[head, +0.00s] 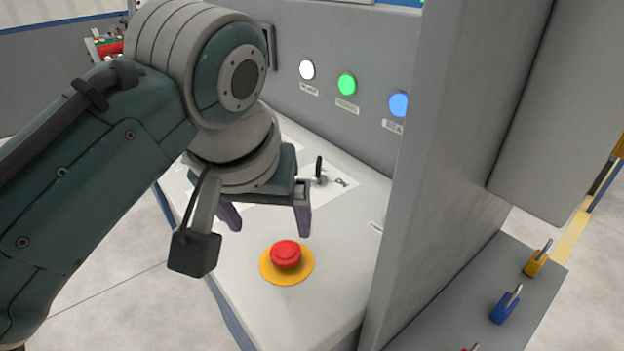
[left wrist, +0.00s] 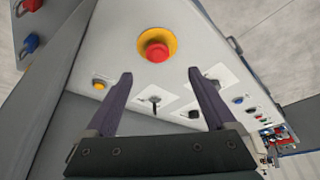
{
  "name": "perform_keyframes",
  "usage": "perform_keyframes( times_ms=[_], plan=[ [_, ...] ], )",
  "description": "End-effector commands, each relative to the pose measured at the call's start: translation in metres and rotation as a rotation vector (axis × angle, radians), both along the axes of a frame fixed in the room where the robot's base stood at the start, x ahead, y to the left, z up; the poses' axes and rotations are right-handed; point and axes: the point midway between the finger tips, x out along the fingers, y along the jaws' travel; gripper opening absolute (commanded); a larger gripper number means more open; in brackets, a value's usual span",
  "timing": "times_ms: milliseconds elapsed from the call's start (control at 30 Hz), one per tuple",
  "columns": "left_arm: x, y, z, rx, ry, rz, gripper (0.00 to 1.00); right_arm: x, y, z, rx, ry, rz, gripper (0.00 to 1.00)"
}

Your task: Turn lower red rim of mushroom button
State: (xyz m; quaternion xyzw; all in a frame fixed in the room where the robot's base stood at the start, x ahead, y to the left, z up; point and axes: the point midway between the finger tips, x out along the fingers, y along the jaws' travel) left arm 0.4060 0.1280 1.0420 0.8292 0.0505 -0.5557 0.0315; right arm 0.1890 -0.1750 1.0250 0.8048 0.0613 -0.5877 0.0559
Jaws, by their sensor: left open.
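The red mushroom button (head: 286,254) sits on a round yellow plate (head: 287,276) on the light grey panel, in the lower middle of the head view. The button also shows in the left wrist view (left wrist: 156,50), ahead of the fingertips and roughly midway between their lines. My left gripper (head: 268,226) is open and empty, with its two purple fingers spread wide. It hangs above the panel just behind the button and apart from it. In the left wrist view the left gripper (left wrist: 158,74) points toward the button. My right gripper is in neither view.
A black switch (head: 319,170) stands on the panel behind the gripper. White, green (head: 347,83) and blue (head: 399,104) round buttons are on the upright back face. A tall grey wall (head: 440,170) rises right of the button.

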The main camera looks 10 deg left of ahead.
Motion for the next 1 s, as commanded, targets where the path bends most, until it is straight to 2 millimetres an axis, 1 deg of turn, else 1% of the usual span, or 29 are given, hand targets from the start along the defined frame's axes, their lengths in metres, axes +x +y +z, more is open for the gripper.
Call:
perform_keyframes(
  times_ms=[33, 167, 233, 400, 600, 800, 1000],
  plan=[
    [0.003, -0.001, -0.006, 0.001, -0.002, 0.001, 0.89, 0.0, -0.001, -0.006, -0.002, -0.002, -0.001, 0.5],
    [0.006, -0.001, -0.012, 0.003, -0.001, 0.004, 0.89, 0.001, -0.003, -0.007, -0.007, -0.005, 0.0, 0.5],
    [0.01, 0.0, -0.021, 0.003, 0.0, 0.004, 0.89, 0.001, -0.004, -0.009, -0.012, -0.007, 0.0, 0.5],
    [0.022, 0.002, -0.052, 0.003, 0.0, 0.005, 0.89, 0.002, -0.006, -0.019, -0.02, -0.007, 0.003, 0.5],
    [0.034, 0.003, -0.081, 0.003, -0.001, 0.004, 0.89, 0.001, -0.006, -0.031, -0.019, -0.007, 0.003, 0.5],
    [0.039, 0.004, -0.094, 0.001, -0.001, 0.004, 0.89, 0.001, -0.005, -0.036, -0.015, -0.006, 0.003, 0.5],
    [0.041, 0.004, -0.094, 0.0, -0.003, 0.003, 0.89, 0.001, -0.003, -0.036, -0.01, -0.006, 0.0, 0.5]
  ],
)
